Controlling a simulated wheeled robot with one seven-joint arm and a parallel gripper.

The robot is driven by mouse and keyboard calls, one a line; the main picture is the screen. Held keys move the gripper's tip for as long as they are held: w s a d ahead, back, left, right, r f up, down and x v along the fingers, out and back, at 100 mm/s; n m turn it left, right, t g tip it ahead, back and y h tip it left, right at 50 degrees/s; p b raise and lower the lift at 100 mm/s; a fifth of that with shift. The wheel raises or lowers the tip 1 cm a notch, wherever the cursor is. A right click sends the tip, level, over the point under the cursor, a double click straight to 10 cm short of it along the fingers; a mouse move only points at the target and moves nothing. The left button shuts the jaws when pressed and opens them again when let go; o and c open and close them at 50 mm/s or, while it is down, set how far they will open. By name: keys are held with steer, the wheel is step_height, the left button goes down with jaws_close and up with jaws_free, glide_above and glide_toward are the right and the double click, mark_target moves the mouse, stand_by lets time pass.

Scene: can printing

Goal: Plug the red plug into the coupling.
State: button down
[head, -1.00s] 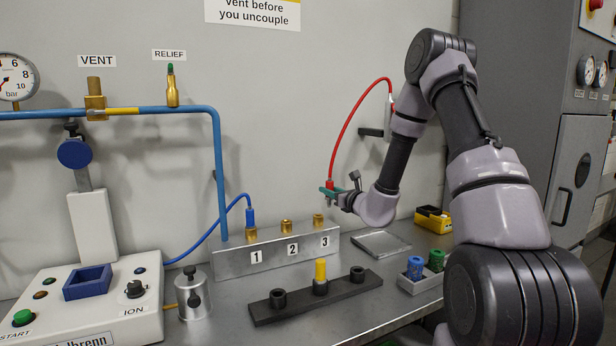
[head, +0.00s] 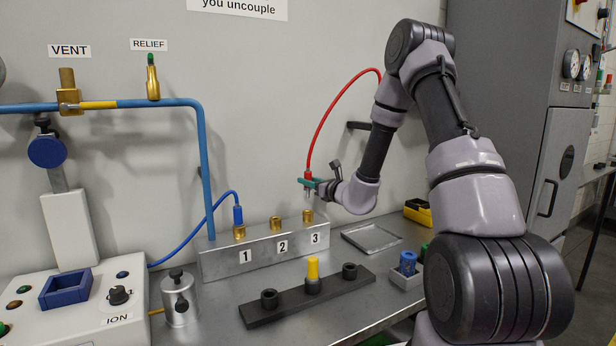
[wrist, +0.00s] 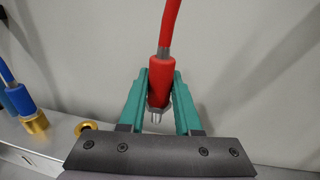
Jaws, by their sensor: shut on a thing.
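My gripper (head: 307,183) is shut on the red plug (head: 308,175), which has a red hose running up and back to the wall. In the wrist view the red plug (wrist: 159,80) sits upright between the teal fingers, its metal tip pointing down. The plug hangs above brass coupling 3 (head: 307,216) on the metal block (head: 262,259), with a gap between them. Brass coupling 2 (head: 275,223) is empty. Coupling 1 (head: 239,233) holds a blue plug (head: 238,214). Coupling 3 is not clearly visible in the wrist view.
A black rack (head: 290,298) with a yellow piece (head: 312,269) stands in front of the block. A flat metal tray (head: 371,237) lies to the right. A control box (head: 110,325) and a metal canister (head: 180,300) are at left. The wall is close behind.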

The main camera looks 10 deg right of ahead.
mark_target(309, 191)
steer(key=shift+f, duration=1.65)
steer(key=shift+f, duration=2.15)
steer(key=c, duration=0.5)
jaws_free()
steer(key=shift+s, duration=0.1)
steer(key=v, duration=1)
steer(key=shift+s+d, duration=0.15)
steer(key=shift+s, duration=0.15)
